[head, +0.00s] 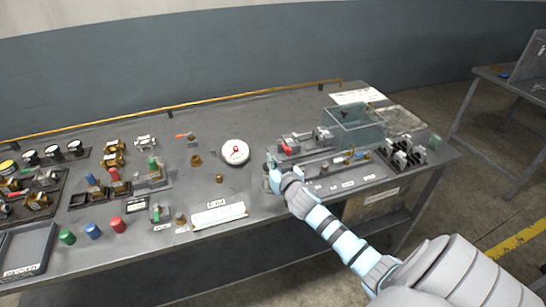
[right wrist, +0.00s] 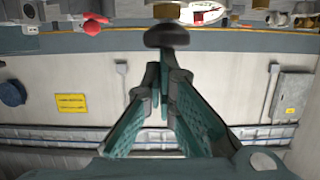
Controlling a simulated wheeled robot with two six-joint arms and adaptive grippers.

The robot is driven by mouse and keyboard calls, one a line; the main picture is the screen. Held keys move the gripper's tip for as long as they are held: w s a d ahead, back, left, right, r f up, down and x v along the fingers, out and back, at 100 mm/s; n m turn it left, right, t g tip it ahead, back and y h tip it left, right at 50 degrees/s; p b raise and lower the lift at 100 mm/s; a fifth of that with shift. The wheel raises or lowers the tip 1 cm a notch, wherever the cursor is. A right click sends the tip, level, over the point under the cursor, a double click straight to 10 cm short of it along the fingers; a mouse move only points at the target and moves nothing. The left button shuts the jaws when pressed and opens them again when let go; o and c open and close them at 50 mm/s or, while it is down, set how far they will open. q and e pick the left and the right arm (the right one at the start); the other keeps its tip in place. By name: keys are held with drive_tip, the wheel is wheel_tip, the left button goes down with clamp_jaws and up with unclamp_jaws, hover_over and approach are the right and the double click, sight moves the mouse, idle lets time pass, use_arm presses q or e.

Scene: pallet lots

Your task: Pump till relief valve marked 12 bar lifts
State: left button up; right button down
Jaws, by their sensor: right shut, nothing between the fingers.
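My right gripper (head: 273,176) is at the left end of the low test rig (head: 345,183) on the bench. In the right wrist view its teal fingers (right wrist: 164,80) are shut and empty. A black rounded knob (right wrist: 166,34) lies just beyond the fingertips; I cannot tell whether they touch it. A white round dial with a red centre (head: 235,152) lies left of the rig. Brass-coloured fittings sit along the rig; no 12 bar marking is readable, so I cannot tell the relief valve. My left gripper is not in view.
A clear box (head: 353,125) stands behind the rig, with a black clamp-like block (head: 402,153) at its right. Several valves, coloured caps (head: 92,231) and gauges crowd the bench's left. A white label plate (head: 218,214) lies at the front edge.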

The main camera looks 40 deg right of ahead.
drive_tip(key=s+a+r+p, duration=0.3)
drive_tip(key=s+r, duration=0.3)
drive_tip(key=s, duration=0.3)
drive_tip(key=shift+r+p, duration=0.2)
drive_tip(key=shift+p, duration=0.4)
drive_tip(key=shift+s, duration=0.1)
idle(0.6)
wheel_tip(320, 180, up, 3)
drive_tip(key=shift+s+a+r+b, duration=0.1)
drive_tip(key=shift+s+r+b, duration=0.1)
drive_tip(key=shift+b, duration=1.05)
